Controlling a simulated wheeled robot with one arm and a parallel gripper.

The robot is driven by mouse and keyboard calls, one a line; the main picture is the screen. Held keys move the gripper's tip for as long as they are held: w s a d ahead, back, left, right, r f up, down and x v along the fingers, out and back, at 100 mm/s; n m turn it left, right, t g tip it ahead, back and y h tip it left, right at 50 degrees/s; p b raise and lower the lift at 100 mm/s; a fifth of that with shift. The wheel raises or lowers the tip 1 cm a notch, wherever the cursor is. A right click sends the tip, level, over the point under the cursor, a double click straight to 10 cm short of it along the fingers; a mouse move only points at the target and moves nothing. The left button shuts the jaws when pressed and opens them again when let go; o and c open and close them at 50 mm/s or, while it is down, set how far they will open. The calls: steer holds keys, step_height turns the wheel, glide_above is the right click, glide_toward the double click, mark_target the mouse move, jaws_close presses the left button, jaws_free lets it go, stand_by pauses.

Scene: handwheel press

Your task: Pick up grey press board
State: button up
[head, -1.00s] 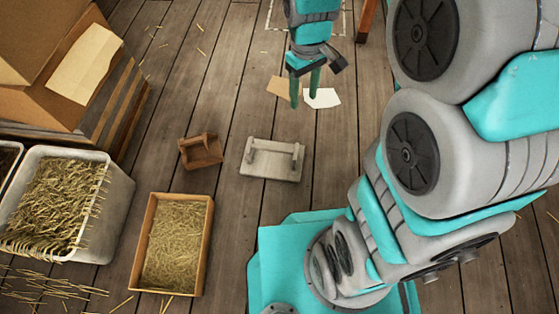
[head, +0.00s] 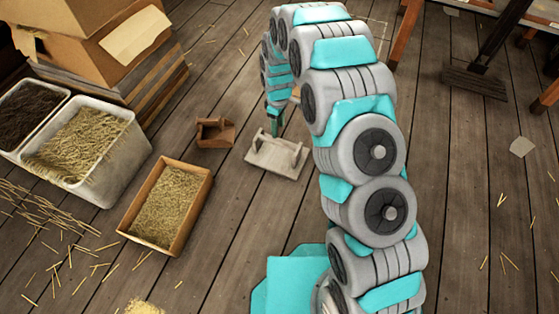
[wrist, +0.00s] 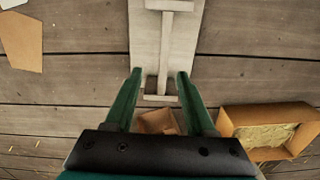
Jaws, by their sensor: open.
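The grey press board (head: 268,166) lies flat on the plank floor in the head view, with a raised bar handle along its top. In the wrist view the board (wrist: 184,45) extends from the top edge down between the fingertips, its handle running lengthwise along the middle. My gripper (wrist: 160,76) is open and empty, with one green finger on each side of the handle's line.
A small brown wooden piece (head: 215,133) sits just left of the board. A straw-filled wooden box (head: 147,240) stands nearer, at left. White bins (head: 118,180) and cardboard boxes (head: 100,60) crowd the far left. A broom head (head: 474,83) rests at right; floor there is mostly clear.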

mark_target(277, 142)
steer(key=shift+s+a+f, duration=0.1)
steer(key=shift+a+f, duration=0.05)
steer(key=shift+f, duration=0.6)
steer(key=f, duration=0.5)
steer(key=f+b, duration=0.1)
steer(key=f, duration=0.1)
steer(key=shift+s+f, duration=0.15)
steer(key=shift+s, duration=0.1)
steer(key=shift+c, duration=0.2)
jaws_close()
